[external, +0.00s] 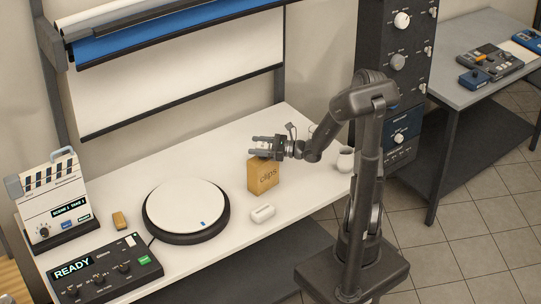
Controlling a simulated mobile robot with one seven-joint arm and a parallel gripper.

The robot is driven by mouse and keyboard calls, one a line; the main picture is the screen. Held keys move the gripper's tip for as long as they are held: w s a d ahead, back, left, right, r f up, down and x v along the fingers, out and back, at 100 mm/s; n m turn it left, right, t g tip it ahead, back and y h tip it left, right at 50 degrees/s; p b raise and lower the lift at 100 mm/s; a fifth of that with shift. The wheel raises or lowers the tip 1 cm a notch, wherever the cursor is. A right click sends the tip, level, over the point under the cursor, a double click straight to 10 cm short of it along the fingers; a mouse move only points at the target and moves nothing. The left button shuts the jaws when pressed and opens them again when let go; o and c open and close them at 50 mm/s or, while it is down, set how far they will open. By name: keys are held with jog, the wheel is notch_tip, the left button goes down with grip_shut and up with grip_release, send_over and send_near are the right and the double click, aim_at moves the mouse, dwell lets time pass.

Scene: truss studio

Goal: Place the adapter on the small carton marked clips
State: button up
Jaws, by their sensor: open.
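The small carton (263,177) is a tan box marked "clips", standing upright on the white table. My gripper (254,147) is open and points left, at the carton's top edge in the picture. It covers part of the carton's top, so I cannot tell whether it touches the carton or whether anything lies there. A small white block (262,213), which looks like the adapter, lies on the table in front of the carton, apart from it. I see nothing clearly held between the fingers.
A round white turntable (186,208) stands left of the carton. Further left are a tan block (119,220), a clapperboard (52,205) and a control box (104,270) reading "READY". A white mug (345,160) stands right, near my arm. Free table lies right of the carton.

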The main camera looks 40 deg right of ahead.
jog(key=shift+d+r, duration=0.1)
jog(key=shift+r, duration=0.1)
jog(key=v, duration=1.1)
jog(key=s+a+r+n+g+h, duration=0.35)
jog(key=s+a+n+g, duration=0.75)
jog(key=s+n, duration=0.4)
jog(key=s+d+r+n+t+h, duration=0.3)
jog(key=s+d+r+n+h, duration=0.2)
jog(key=d+r+n+h, duration=0.3)
jog(key=shift+s+d+r+n+t+h, duration=0.25)
jog(key=shift+r+n+h, duration=0.6)
jog(key=shift+n, duration=1.15)
jog(key=shift+a+r, duration=0.1)
jog(key=shift+r, duration=0.1)
